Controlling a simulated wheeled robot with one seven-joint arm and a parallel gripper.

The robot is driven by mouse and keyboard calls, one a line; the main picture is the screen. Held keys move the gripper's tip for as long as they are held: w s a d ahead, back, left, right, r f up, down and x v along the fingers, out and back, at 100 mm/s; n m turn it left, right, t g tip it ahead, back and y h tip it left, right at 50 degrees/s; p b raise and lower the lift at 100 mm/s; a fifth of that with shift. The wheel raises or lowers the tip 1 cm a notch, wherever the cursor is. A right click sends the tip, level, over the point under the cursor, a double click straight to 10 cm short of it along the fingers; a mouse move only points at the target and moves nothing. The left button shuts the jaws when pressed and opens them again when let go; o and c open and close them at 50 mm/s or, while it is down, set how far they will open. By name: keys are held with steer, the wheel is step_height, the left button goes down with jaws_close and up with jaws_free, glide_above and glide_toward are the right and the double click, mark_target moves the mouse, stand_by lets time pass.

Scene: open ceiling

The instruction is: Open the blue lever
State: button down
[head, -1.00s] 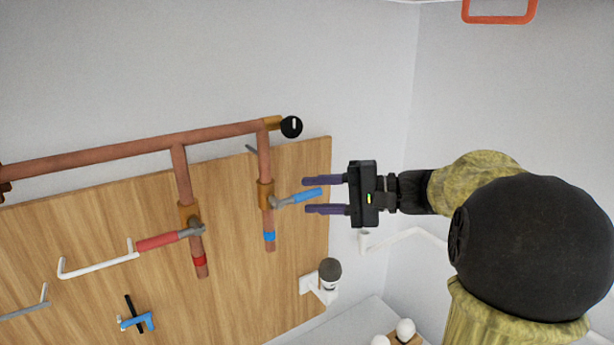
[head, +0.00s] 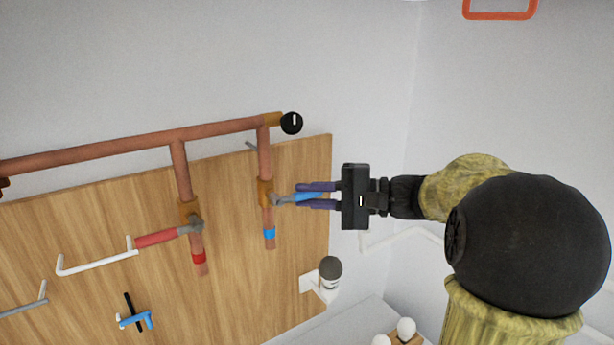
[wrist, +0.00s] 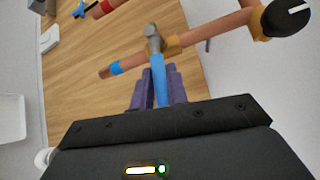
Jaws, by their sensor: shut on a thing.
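The blue lever (head: 309,196) is a blue handle on a grey metal arm, joined to the right-hand copper pipe (head: 265,150). It points to the right, roughly square to that pipe. My gripper (head: 317,196) has its two purple fingers closed on the blue handle, one on each side. In the wrist view the blue lever (wrist: 158,80) runs up between the fingers (wrist: 158,90) to its grey joint on the pipe. The outer end of the handle is hidden by the gripper body.
A red lever (head: 157,238) sits on the pipe to the left. The wooden board (head: 240,290) lies behind the pipes. A black round gauge (head: 291,123) is at the pipe's end. A white holder with a cup (head: 330,270) is below my gripper. Free room lies right of the board.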

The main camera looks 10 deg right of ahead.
mark_target(269, 227)
steer(key=shift+a+f+m+y+b, duration=0.1)
steer(key=shift+f+m+y+b, duration=0.5)
steer(key=shift+f+b, duration=0.1)
steer(key=shift+t, duration=0.3)
steer(key=shift+r+m, duration=0.1)
steer(key=shift+m, duration=0.2)
steer(key=f+m+t+y+b, duration=0.1)
steer(key=a+m+y+b, duration=0.1)
steer(key=shift+f+m+t, duration=0.35)
steer(key=shift+m+t, duration=0.05)
